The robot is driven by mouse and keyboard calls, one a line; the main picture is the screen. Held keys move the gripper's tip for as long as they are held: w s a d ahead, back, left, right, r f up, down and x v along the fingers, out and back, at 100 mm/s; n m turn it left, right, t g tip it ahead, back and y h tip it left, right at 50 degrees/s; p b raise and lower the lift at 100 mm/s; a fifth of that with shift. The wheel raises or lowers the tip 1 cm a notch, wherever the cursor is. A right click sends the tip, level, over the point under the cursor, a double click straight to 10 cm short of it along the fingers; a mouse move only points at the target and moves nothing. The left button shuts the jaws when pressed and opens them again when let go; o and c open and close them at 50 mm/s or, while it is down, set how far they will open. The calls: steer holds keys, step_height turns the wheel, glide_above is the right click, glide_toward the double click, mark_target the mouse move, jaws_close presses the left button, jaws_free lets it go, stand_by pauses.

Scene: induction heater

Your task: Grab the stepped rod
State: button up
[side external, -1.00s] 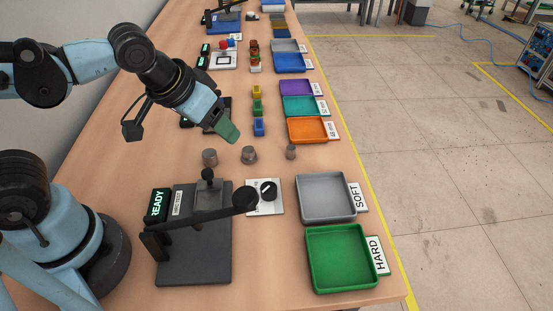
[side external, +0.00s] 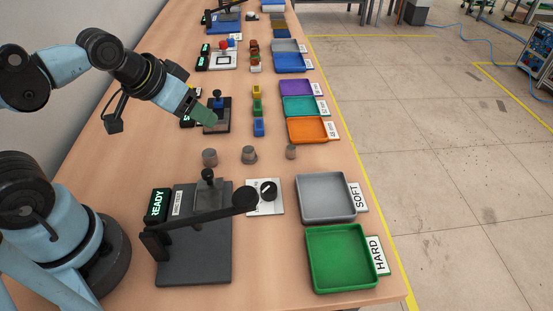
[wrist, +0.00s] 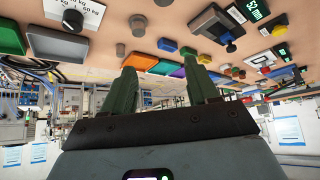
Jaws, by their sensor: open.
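Three short grey metal pieces stand apart in a row on the wooden table. The middle one (side external: 249,155) seems to have a wider base and narrower top, so it looks like the stepped rod; its detail is too small to be sure. The left piece (side external: 209,157) and the smaller right piece (side external: 291,152) stand beside it. My gripper (side external: 207,118) is above the table, beyond and left of the row, touching none of them. In the wrist view my gripper (wrist: 160,72) has its green fingers apart and nothing between them; the middle piece (wrist: 138,28) shows above them.
A black lever press (side external: 190,260) with a READY display stands in front of the row. A dial plate (side external: 264,212), a grey SOFT tray (side external: 300,208) and a green HARD tray (side external: 312,275) are to its right. Coloured blocks and an orange tray (side external: 307,139) lie behind.

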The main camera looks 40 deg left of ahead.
steer(key=m+g+h, duration=0.1)
steer(key=m+g, duration=0.2)
steer(key=m, duration=0.1)
glide_above(248, 150)
steer(key=s, duration=0.2)
steer(key=shift+f, duration=3.85)
steer(key=shift+a+x, duration=0.2)
steer(key=shift+x, duration=0.85)
steer(key=shift+a+x, duration=0.25)
steer(key=shift+x, duration=0.85)
steer(key=shift+d+f, duration=0.1)
steer(key=shift+f, duration=0.55)
jaws_close()
steer(key=shift+r, duration=0.1)
